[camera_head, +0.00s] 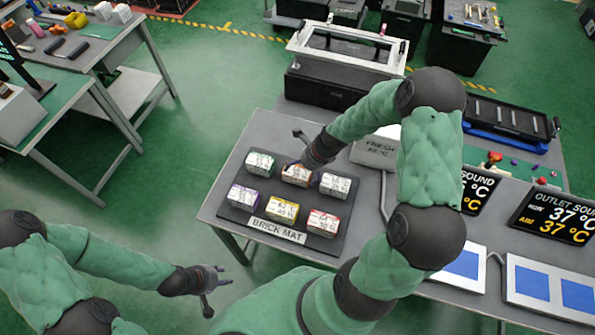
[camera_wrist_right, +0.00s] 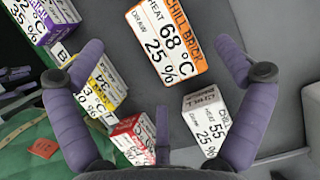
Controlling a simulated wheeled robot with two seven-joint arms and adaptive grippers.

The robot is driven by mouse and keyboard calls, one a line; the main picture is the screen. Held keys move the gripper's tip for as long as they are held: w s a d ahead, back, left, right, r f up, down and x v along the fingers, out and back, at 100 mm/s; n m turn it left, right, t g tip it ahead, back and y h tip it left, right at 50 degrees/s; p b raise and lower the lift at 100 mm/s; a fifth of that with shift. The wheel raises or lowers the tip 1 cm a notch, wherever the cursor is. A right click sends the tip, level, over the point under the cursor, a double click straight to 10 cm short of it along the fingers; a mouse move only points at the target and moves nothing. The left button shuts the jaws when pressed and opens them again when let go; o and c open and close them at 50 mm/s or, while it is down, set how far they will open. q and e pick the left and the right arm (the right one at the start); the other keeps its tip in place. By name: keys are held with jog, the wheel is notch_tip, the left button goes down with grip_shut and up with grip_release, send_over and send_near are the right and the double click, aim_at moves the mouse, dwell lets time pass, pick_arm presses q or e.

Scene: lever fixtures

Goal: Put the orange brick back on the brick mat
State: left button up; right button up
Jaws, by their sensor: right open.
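The orange brick (camera_head: 297,174) is in the middle of the back row on the dark brick mat (camera_head: 262,218), with its labelled face up. That gripper (camera_wrist_right: 160,48) is open, with no finger seen closed on the brick. My left gripper (camera_head: 216,278) is open and empty, off the table's left front side.
Close around the orange brick on the mat are a green brick (camera_head: 260,163), a white-grey brick (camera_head: 335,185), a purple brick (camera_head: 243,197), a yellow brick (camera_head: 282,210) and a red brick (camera_head: 323,223). A FRESH box (camera_head: 377,150) stands behind to the right.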

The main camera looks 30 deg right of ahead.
pick_arm(q)
jog(key=shift+r+p, duration=0.6)
jog(key=shift+r, duration=0.2)
pick_arm(e)
jog(key=v, duration=0.6)
jog(key=shift+f, duration=0.1)
